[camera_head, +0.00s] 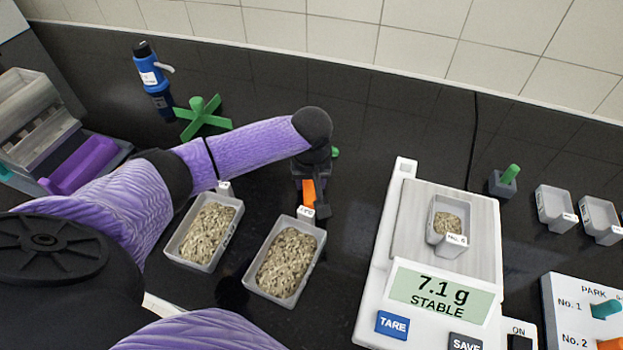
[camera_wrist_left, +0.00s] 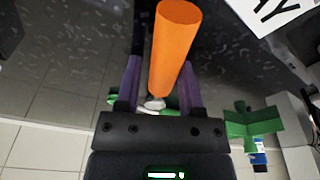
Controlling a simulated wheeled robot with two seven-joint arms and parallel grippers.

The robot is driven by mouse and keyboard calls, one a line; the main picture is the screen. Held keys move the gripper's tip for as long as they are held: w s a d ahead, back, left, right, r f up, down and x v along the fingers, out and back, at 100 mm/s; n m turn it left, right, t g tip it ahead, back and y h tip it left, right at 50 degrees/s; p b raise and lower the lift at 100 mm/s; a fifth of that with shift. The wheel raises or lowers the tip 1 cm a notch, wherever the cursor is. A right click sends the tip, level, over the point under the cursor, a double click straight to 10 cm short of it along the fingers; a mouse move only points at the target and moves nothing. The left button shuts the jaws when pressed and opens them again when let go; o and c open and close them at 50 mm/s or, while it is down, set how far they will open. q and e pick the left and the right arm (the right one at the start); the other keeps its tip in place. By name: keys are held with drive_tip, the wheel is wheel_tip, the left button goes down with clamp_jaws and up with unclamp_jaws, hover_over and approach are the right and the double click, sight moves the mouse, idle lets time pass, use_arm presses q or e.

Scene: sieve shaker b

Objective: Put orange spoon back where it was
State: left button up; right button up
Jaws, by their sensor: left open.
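My left gripper (camera_head: 311,190) is at the end of the purple arm, just behind the labelled ends of two trays of grain. An orange handle (camera_head: 308,193), which looks like the orange spoon's, shows at the gripper. In the left wrist view the orange handle (camera_wrist_left: 175,45) lies between the two purple fingers of my left gripper (camera_wrist_left: 158,85). These fingers stand apart, with the jaws open. A small light-coloured end shows at the handle's lower tip; the rest of the spoon is hidden. My right gripper is not in view.
Grain trays (camera_head: 206,230) and (camera_head: 285,262) stand below the gripper. A scale (camera_head: 385,240) reading 7.1 g carries a small tray (camera_head: 434,238). A PARK board (camera_head: 560,300) with teal and orange pieces is at right. A blue bottle (camera_head: 153,82) and green cross (camera_head: 203,117) stand behind.

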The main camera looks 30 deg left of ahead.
use_arm(q)
drive_tip(key=shift+s+a+f, duration=0.1)
drive_tip(key=shift+s+f, duration=0.25)
drive_tip(key=shift+f, duration=0.1)
drive_tip(key=shift+r, duration=0.15)
wheel_tip(320, 180, up, 13)
drive_tip(key=s+p, duration=0.1)
drive_tip(key=p, duration=0.3)
drive_tip(key=shift+d+p, duration=0.3)
drive_tip(key=shift+d, duration=0.15)
